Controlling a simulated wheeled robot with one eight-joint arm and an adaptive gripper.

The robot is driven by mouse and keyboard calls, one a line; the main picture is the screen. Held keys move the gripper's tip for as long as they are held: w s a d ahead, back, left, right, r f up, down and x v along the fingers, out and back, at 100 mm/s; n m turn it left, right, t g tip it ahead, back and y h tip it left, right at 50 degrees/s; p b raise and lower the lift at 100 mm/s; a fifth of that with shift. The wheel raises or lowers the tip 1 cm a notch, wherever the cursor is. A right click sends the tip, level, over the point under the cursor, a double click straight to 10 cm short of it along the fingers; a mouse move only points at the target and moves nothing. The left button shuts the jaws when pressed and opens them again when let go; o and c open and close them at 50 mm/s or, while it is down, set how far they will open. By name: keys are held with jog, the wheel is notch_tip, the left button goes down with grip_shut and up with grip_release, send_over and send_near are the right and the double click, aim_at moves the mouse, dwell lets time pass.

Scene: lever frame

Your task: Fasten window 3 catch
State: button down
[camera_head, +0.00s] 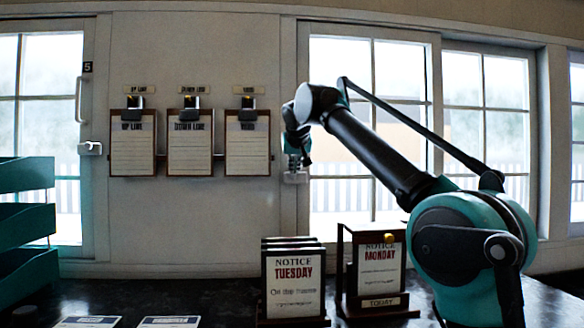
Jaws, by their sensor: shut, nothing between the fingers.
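My gripper (295,158) points down in front of the left frame edge of the middle window (370,130). It is shut and empty. A pale catch (295,178) shows just below my fingertips; I cannot tell whether they touch it. My arm covers much of this window and its number plate does not show. The left window (40,110) carries a small dark plate (87,67) whose digit looks like 5. It has a tall white handle (79,100) and a pale catch (90,148) on its right frame edge. I cannot read the state of either catch.
Three clipboards (190,142) hang on the wall between the windows. A teal tray rack (25,215) stands at the left. On the dark counter (225,300) stand a Tuesday notice holder (294,284) and a Monday notice holder (378,275), below my arm. Two cards (168,321) lie in front.

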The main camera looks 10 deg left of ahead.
jog(key=v, duration=1.2)
jog(key=shift+d, duration=0.3)
